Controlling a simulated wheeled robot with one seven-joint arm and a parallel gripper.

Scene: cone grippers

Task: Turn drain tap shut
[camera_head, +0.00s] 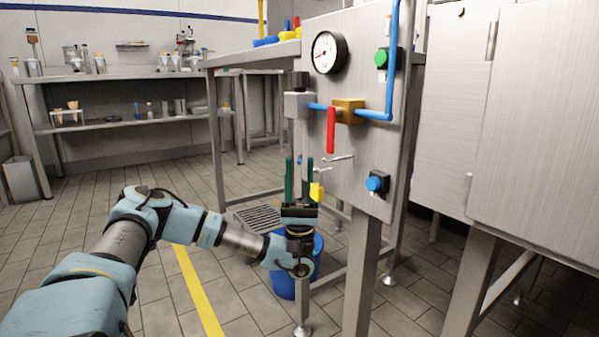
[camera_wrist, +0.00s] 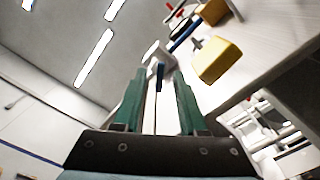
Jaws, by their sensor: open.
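A small blue lever-like part (camera_head: 299,160) shows between my gripper's fingers, at the left edge of the steel panel (camera_head: 350,180). In the wrist view this blue part (camera_wrist: 159,77) hangs below a grey fitting, between the fingertips in the picture; I see no contact. I take it for the drain tap, but cannot be sure. My gripper (camera_head: 299,160) is open and empty, its green fingers pointing up. In the wrist view my gripper (camera_wrist: 160,80) has a clear gap between its fingers. A yellow block (camera_head: 316,192) is just right of the fingers; it also shows in the wrist view (camera_wrist: 217,62).
A red handle (camera_head: 331,130) hangs by a brass valve (camera_head: 349,111) on the blue pipe (camera_head: 391,70) above. Thin metal rods (camera_head: 338,158) stick out near the fingers. A blue bucket (camera_head: 285,285) stands below. Open floor lies left.

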